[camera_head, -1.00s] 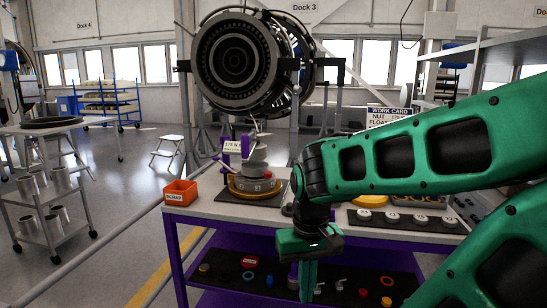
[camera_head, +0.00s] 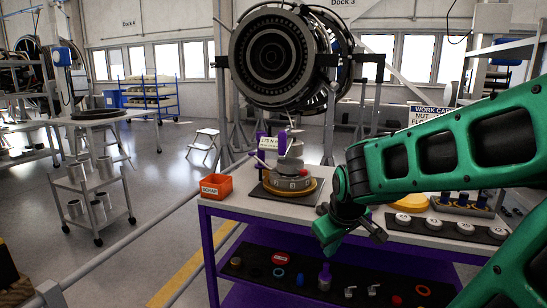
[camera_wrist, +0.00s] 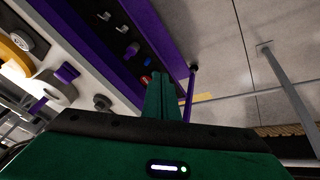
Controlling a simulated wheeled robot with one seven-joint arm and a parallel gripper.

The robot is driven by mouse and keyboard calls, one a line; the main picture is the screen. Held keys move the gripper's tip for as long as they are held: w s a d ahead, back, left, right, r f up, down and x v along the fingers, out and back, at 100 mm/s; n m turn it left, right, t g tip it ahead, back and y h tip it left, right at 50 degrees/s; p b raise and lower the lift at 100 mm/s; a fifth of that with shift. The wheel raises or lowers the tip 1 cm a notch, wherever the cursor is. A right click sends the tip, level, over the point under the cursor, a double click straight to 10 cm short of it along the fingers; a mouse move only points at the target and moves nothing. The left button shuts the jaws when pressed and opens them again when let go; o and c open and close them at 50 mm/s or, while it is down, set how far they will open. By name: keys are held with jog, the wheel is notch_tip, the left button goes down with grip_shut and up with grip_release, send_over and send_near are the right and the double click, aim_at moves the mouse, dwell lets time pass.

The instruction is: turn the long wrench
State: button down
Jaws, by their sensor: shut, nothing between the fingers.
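A grey fitting (camera_head: 290,165) stands on a round yellow-and-grey base (camera_head: 291,186) on the bench's dark mat, with purple parts and a small white label (camera_head: 268,143) beside it. Thin pale bars show around its top, but I cannot tell which one is the long wrench. The fitting also shows at the left of the wrist view (camera_wrist: 60,93). My gripper (camera_head: 330,247) is at the bench's front edge, right of the fitting and lower than it, apart from it. Its green fingers (camera_wrist: 163,97) are shut and empty in the wrist view.
An orange scrap bin (camera_head: 216,187) sits on the bench's left corner. White-topped round parts (camera_head: 442,226) lie on a mat at the right. The lower shelf (camera_head: 250,286) holds several small parts. A large engine (camera_head: 275,58) hangs behind. Floor left of the bench is open.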

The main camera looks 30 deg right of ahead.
jog(key=w+d+r+n+t+h, duration=0.1)
jog(key=w+r+n+t, duration=0.25)
jog(key=w, duration=0.45)
jog(key=w+r+n+t+h, duration=0.1)
jog(key=w+r+n+t, duration=0.2)
jog(key=w+n, duration=0.3)
jog(key=w+a+r+n+t, duration=0.4)
jog(key=w+r+n+t, duration=0.25)
jog(key=w+r, duration=0.35)
jog(key=w+d, duration=0.6)
jog(key=w, duration=0.1)
jog(key=shift+d+f, duration=0.15)
jog(key=shift+f, duration=0.05)
jog(key=shift+w, duration=0.1)
